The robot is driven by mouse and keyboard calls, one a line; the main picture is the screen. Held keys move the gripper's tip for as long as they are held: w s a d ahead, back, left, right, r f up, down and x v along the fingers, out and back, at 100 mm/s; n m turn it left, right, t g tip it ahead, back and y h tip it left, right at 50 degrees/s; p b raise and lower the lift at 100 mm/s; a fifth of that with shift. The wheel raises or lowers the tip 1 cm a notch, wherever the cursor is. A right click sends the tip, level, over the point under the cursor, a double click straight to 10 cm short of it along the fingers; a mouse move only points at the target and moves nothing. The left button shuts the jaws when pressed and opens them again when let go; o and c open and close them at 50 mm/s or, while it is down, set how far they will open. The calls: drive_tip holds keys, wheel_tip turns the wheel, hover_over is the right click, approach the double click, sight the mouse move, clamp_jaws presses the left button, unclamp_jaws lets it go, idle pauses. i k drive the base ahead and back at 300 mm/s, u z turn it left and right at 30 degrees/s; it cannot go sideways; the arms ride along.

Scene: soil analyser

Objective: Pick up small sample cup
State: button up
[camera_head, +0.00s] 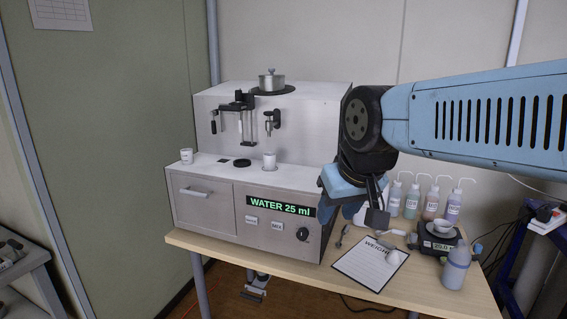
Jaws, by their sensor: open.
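A small white cup (186,156) stands upright on the left of the analyser's top. Another white cup (269,161) stands under the analyser's nozzle. I cannot tell for certain which of these is the sample cup. My gripper (376,216) hangs pointing down over the table, in front of the analyser's right side and above the paper sheet. It is open, with nothing visible in it, and is well to the right of both cups.
The metal analyser (220,203) has a screen (278,206) reading "WATER 25 ml". A scale (426,243) holds a white bowl (445,229). A bottle (456,268) stands at the right; several wash bottles (432,203) stand behind.

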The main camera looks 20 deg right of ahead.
sight(269, 158)
drive_tip(key=i, duration=1)
drive_tip(key=z, duration=0.05)
